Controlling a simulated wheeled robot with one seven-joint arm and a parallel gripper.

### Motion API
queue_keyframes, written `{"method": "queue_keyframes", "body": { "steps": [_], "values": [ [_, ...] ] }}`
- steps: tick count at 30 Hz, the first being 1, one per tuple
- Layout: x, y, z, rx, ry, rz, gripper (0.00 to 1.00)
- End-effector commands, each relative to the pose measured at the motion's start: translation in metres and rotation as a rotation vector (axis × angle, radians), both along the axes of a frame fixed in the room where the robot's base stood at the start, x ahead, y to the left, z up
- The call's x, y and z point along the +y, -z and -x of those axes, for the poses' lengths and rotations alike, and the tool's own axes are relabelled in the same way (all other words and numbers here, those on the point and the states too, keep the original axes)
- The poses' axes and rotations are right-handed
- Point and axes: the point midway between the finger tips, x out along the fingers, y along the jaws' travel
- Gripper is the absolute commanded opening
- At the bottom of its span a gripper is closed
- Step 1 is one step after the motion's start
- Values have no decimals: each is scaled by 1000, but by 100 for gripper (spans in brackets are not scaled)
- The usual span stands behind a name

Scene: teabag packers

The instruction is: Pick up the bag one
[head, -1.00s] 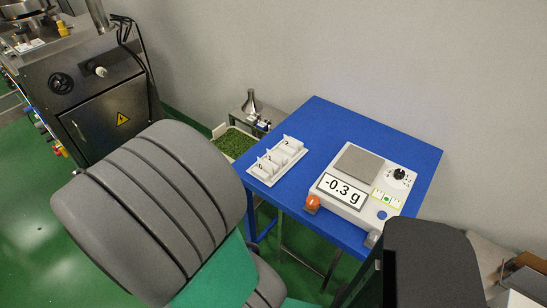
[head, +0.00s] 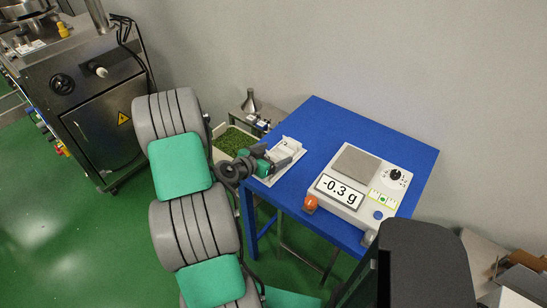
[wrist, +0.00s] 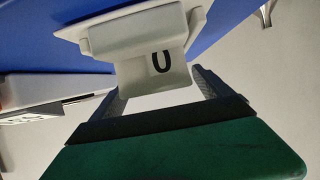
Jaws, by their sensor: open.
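The white tray (head: 298,160) of small white bags sits at the left corner of the blue table. My gripper (head: 277,158) is over the tray's near left part, open, and covers most of the bags in the head view. One bag (head: 288,144) still shows at the tray's back end. In the wrist view a white bag marked 0 (wrist: 158,75) shows ahead, between the lines of my two open fingers (wrist: 158,88). I cannot tell whether the fingers touch it. No bag marked 1 can be read; it is probably hidden.
A scale (head: 343,205) reading -0.3 g stands on the blue table (head: 322,117), right of the tray. A bin of green leaves (head: 222,133) and a metal funnel (head: 250,103) are behind left of the table.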

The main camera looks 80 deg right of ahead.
Motion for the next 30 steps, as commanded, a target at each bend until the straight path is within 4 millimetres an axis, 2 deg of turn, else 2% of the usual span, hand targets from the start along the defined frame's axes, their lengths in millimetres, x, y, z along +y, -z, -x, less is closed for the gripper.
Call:
{"method": "queue_keyframes", "body": {
  "steps": [5,27,30],
  "values": [
    [0,0,-1,0,-1,0,87],
    [0,0,-1,0,0,0,27],
    [0,0,-1,0,0,0,25]
  ]
}}
